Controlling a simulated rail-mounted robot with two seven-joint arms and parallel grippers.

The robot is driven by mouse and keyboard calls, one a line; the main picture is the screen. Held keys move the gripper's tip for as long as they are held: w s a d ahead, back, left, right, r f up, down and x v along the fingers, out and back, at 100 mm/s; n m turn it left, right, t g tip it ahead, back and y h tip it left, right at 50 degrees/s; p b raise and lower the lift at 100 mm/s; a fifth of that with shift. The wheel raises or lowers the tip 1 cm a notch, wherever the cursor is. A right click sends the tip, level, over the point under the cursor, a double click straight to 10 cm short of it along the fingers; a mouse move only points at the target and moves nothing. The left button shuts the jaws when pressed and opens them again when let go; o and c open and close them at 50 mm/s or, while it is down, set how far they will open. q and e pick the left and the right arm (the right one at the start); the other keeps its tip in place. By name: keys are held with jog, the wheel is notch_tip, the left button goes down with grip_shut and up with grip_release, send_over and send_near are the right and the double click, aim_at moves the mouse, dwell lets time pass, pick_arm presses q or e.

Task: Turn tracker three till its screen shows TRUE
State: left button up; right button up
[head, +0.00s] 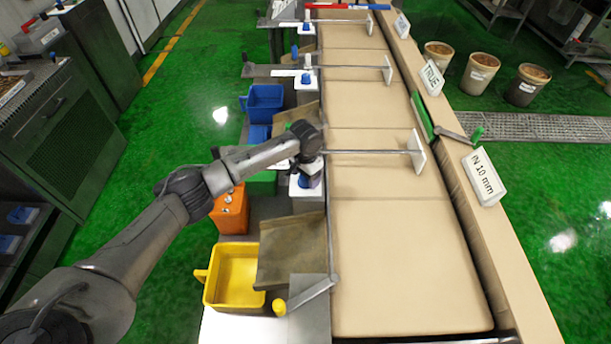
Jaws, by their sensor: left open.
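Three trackers with blue-and-white knobs stand along the left edge of the tan conveyor: a far one (306,27), a middle one (307,78) and a near one (306,187). No number is readable on them. Each has a rod across the belt ending in a white plate. The nearest screen (484,177) reads "IN 10 mm". The middle screen (432,77) reads TRUE. The far screen (402,25) is too small to read. My left gripper (312,170) is open, pointing down at the near tracker's knob, which it partly hides. I cannot tell whether they touch. My right gripper is not in view.
A yellow bin (235,277), an orange box (230,212) and a blue bin (263,102) stand left of the belt. A yellow-knobbed crank (305,295) is nearby, and a green-handled crank (455,134) is on the right rail. The near belt (400,265) is clear.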

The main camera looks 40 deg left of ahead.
pick_arm(q)
jog(key=shift+f, duration=0.15)
jog(key=shift+c, duration=0.4)
jog(key=c, duration=0.8)
jog(key=shift+n+p, duration=0.3)
jog(key=shift+p, duration=0.25)
jog(key=shift+c, duration=0.2)
jog(key=n+p, duration=0.2)
jog(key=p, duration=0.1)
jog(key=n+p, duration=0.2)
jog(key=p, duration=0.1)
jog(key=n+p, duration=0.2)
jog(key=p, duration=0.1)
jog(key=shift+d+r, duration=0.1)
jog(key=shift+r, duration=0.15)
jog(key=n+p, duration=0.2)
jog(key=n, duration=0.2)
jog(key=shift+f, duration=0.15)
jog(key=shift+n+p, duration=0.5)
jog(key=shift+p, duration=0.1)
jog(key=shift+f+n, duration=0.1)
jog(key=shift+n, duration=0.2)
